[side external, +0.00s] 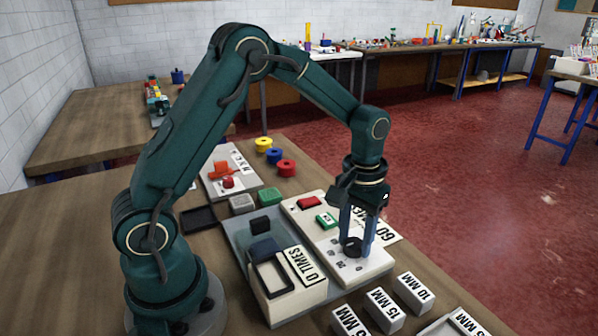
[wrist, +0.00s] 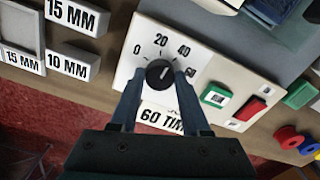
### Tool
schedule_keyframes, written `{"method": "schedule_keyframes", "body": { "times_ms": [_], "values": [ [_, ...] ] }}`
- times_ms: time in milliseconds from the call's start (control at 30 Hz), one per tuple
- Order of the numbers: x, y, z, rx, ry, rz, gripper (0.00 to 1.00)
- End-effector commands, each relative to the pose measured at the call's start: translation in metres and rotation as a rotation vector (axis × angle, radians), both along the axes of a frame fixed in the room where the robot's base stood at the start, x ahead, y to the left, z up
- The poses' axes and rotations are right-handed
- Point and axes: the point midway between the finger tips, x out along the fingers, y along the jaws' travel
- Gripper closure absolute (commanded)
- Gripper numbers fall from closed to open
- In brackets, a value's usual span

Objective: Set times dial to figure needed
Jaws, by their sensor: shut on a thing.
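The times dial is a black round knob (wrist: 160,74) on a pale panel (wrist: 213,60), with the figures 0, 20 and 40 readable around it and a further figure partly hidden. It also shows in the side view (side external: 352,246). A light mark on the knob points up toward the 20 to 40 part of the scale; the exact setting is too small to tell. My gripper (side external: 357,238) points down with its fingers shut on the knob, one on each side.
A green button (side external: 326,221) and a red button (side external: 309,203) sit on the same panel. A grey machine with a "0 TIMES" label (side external: 301,267) stands to its left. Several "MM" blocks (side external: 413,293) stand in front. Coloured spools (side external: 275,156) lie behind.

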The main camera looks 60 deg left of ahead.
Motion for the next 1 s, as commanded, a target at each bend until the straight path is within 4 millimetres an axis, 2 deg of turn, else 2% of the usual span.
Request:
{"method": "schedule_keyframes", "body": {
  "times_ms": [1000],
  "values": [
    [0.0000,-0.0001,0.0013,-0.001,-0.001,-0.925,1.00]
  ]
}}
